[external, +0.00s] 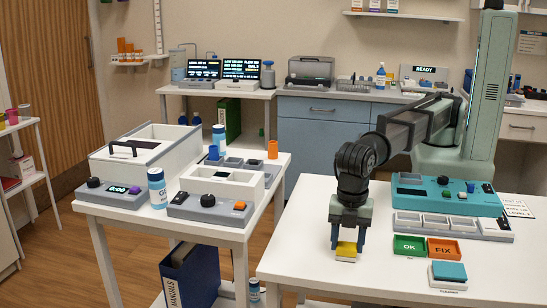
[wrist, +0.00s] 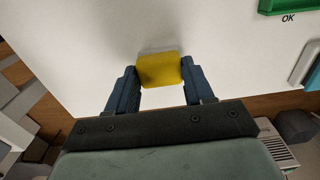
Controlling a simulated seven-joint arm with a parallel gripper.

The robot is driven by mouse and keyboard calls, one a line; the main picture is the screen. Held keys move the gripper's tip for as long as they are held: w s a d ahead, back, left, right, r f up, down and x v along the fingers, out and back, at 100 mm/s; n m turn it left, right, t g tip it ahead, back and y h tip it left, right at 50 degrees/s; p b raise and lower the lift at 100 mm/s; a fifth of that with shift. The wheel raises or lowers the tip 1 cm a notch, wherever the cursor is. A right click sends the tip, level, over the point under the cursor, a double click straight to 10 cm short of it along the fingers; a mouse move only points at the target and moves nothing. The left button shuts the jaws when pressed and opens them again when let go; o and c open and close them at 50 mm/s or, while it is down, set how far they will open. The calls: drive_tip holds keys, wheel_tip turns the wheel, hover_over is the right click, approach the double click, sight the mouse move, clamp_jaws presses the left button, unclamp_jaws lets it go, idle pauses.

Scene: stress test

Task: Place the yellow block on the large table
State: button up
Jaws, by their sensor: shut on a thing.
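The yellow block (external: 346,249) is between the fingers of my gripper (external: 347,246), near the front left part of the large white table (external: 300,270). A pale layer or edge shows under its yellow face. In the wrist view the block (wrist: 160,70) sits between the two blue fingertips of my gripper (wrist: 159,80), with the white tabletop (wrist: 85,40) beyond it. My gripper is shut on the block. The block is at or just above the table surface; I cannot tell if it touches.
A green OK tray (external: 409,246), an orange FIX tray (external: 444,248) and a teal-topped pad (external: 449,271) lie to the right. A teal device (external: 440,193) stands behind them. A smaller table (external: 165,218) with instruments stands left across a gap. The table's front left is clear.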

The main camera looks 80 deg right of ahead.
sight(347, 244)
drive_tip(key=shift+f, duration=0.15)
drive_tip(key=o, duration=1)
wheel_tip(347, 244, up, 12)
drive_tip(key=shift+r, duration=0.15)
idle(0.4)
